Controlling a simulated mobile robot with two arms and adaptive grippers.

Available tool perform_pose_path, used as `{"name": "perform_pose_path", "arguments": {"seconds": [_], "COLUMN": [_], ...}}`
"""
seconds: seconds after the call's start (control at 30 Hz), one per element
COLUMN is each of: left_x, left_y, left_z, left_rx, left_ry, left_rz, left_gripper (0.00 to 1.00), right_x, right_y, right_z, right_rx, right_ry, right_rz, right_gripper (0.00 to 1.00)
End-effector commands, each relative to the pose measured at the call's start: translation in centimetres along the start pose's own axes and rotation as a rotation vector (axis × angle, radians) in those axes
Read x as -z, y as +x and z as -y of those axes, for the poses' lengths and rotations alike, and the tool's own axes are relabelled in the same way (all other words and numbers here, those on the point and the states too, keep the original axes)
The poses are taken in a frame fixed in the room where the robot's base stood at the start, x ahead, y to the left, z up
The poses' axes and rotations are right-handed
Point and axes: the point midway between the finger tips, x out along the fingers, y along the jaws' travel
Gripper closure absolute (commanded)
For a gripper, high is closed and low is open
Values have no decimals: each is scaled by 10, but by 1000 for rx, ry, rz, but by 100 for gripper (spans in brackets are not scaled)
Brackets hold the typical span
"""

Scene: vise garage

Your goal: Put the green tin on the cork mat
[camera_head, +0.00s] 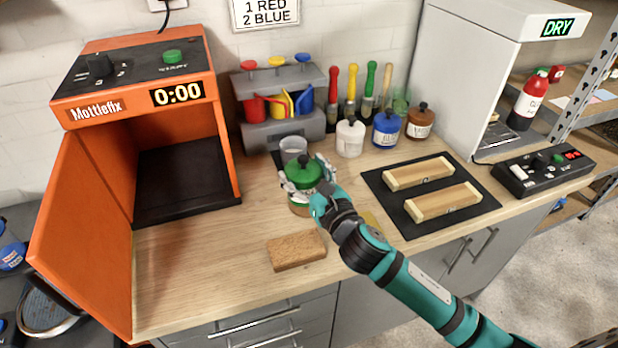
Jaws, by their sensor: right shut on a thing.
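The green tin (303,172) has a rounded green lid and stands near the middle of the workbench. My right gripper (308,188) is shut on it, with fingers on both sides. The gripper hides part of the tin's lower body, and I cannot tell whether its base touches the surface below. A flat yellowish-tan piece (370,219) shows partly behind my right wrist; I cannot tell whether it is the cork mat. My left gripper is not in view.
A brown block (297,250) lies in front of the tin, and a grey cup (293,148) stands behind it. White (350,139), blue (386,130) and brown (420,122) jars stand behind right. A black mat (400,212) holds two wooden pieces. The orange oven (228,150) is open at left.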

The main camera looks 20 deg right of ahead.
Motion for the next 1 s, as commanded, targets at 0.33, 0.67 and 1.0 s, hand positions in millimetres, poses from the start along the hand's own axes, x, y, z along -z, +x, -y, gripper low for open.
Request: {"name": "perform_pose_path", "arguments": {"seconds": [0.33,0.67,1.0], "left_x": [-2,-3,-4], "left_y": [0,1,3], "left_z": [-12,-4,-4], "left_rx": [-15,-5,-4], "left_ry": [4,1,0], "left_rz": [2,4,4], "left_gripper": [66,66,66], "right_x": [18,35,40], "right_y": [11,11,11], "right_z": [18,18,18], "right_rx": [-1,-2,-1], "right_ry": [5,-1,-1], "right_rz": [0,5,0], "right_gripper": [85,85,14]}}
